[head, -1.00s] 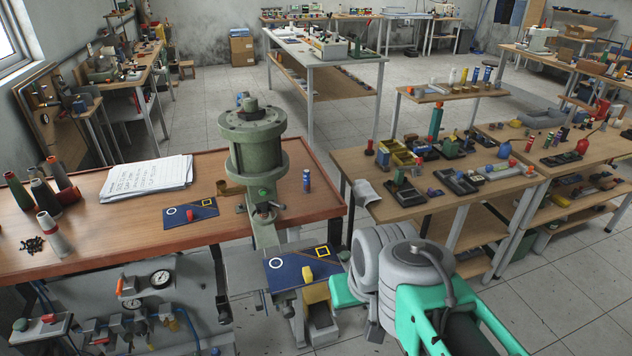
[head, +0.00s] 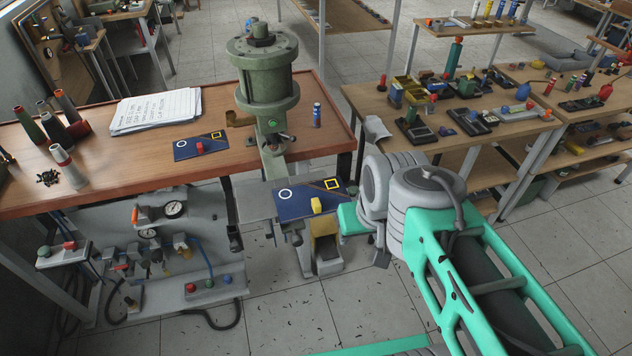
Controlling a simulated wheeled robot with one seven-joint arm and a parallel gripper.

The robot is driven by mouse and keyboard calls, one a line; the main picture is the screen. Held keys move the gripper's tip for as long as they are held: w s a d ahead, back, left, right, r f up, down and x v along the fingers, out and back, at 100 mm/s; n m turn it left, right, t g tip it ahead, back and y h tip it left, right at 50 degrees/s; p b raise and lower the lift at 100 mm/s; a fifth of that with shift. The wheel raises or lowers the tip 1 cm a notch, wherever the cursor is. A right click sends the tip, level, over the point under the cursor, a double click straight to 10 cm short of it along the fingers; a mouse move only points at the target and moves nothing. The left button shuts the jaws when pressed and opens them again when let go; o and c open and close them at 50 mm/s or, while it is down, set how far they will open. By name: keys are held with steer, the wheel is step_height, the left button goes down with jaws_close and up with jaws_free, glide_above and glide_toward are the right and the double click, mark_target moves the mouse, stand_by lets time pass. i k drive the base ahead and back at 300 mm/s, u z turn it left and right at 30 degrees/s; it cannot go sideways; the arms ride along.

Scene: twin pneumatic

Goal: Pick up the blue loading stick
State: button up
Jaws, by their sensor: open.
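A slim blue cylinder (head: 316,115) with a pale band stands upright on the wooden bench, just right of the green press; it is the likeliest blue loading stick, though its details are too small to be sure. The green press (head: 265,75) stands at the bench's front edge. My grey and green arm comes in from the lower right, and its near part ends in front of and below the press.
A blue panel with a red block (head: 199,147) lies left of the press. Another blue panel (head: 294,207), with a yellow block, sits before it. Papers (head: 155,110) and several spools are on the left. A crowded wooden table (head: 372,98) stands right.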

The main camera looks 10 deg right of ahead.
mark_target(317, 105)
steer(key=z, duration=1.3)
steer(key=i, duration=1.45)
steer(key=u, duration=2.5)
